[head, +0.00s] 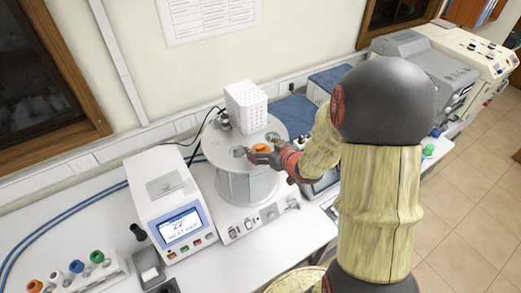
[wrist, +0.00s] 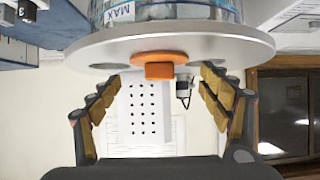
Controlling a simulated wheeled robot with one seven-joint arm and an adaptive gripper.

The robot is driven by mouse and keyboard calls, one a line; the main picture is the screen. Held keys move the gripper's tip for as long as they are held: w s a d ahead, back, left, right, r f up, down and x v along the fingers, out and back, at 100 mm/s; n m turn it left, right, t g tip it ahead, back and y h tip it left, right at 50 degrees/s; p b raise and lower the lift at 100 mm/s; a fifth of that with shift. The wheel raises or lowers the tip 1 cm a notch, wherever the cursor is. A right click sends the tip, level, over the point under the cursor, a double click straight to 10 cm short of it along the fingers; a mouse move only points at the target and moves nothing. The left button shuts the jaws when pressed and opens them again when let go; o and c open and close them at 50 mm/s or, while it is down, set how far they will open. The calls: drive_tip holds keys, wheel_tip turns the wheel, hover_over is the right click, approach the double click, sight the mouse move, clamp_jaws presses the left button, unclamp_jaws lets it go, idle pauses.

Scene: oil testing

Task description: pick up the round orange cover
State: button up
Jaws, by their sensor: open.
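The round orange cover (head: 261,147) lies on the round grey lid of the glass bath in the head view. In the wrist view the orange cover (wrist: 158,66) shows as a flat disc with a block-shaped knob, at the lid's surface. My gripper (head: 262,155) is at the lid beside the cover. In the wrist view my gripper (wrist: 157,82) is open, with one finger on each side of the cover and a gap between each finger and the knob. The fingers are not closed on anything.
A white perforated box (head: 246,105) stands on the back of the lid (head: 232,134). A display unit (head: 168,205) stands left of the bath. A rack with colored caps (head: 75,278) is at the lower left. Grey machines (head: 425,70) stand at the right.

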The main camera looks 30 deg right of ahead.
drive_tip(key=shift+w+f, duration=0.1)
drive_tip(key=shift+w, duration=0.05)
drive_tip(key=shift+c, duration=0.9)
drive_tip(key=shift+a, duration=0.1)
drive_tip(key=c, duration=1.4)
